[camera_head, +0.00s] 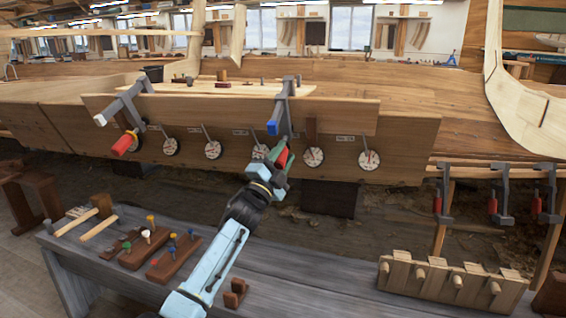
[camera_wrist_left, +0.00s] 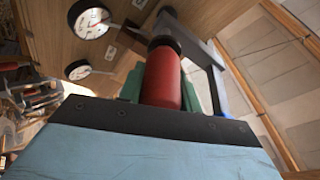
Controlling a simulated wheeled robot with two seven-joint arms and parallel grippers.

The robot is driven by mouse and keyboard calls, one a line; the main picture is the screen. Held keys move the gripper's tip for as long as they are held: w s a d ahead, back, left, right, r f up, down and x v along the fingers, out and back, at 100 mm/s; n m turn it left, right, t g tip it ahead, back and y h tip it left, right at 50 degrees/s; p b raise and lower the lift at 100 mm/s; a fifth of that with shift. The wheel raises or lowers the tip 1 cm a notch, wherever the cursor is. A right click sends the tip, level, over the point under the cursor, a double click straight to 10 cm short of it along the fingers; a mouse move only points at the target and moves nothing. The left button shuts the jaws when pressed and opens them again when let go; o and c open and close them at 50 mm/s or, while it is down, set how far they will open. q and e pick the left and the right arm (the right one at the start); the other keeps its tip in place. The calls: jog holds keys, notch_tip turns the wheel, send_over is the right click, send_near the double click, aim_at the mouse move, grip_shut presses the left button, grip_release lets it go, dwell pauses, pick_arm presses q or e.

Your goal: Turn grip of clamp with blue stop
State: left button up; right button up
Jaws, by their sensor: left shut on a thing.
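Another clamp (camera_head: 125,103), with a white stop and a red grip, is on the plank to the left. My right gripper is not in view.
Several round dials (camera_head: 313,157) hang along the hull plank (camera_head: 400,150). A grey bench (camera_head: 290,270) in front bears mallets, peg blocks (camera_head: 145,247) and a wooden rack (camera_head: 450,283). Several spare clamps (camera_head: 494,195) hang from a rail at right.

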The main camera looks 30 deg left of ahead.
pick_arm(q)
jog(key=n+y, duration=0.1)
jog(key=n, duration=0.2)
jog(key=shift+t, duration=0.4)
jog(key=shift+s+a+r+n+t+y+b, duration=0.1)
jog(key=shift+n+t+y+b, duration=0.15)
jog(key=shift+n, duration=0.5)
jog(key=shift+r+n+t+y+b, duration=0.1)
jog(key=shift+n+y, duration=0.25)
jog(key=shift+n, duration=0.4)
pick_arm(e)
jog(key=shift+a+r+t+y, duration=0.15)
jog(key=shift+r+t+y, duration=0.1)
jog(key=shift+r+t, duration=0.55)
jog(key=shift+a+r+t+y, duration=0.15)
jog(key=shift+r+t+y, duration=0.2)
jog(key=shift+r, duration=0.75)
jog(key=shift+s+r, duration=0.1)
pick_arm(q)
jog(key=o, duration=1)
jog(key=shift+f, duration=0.1)
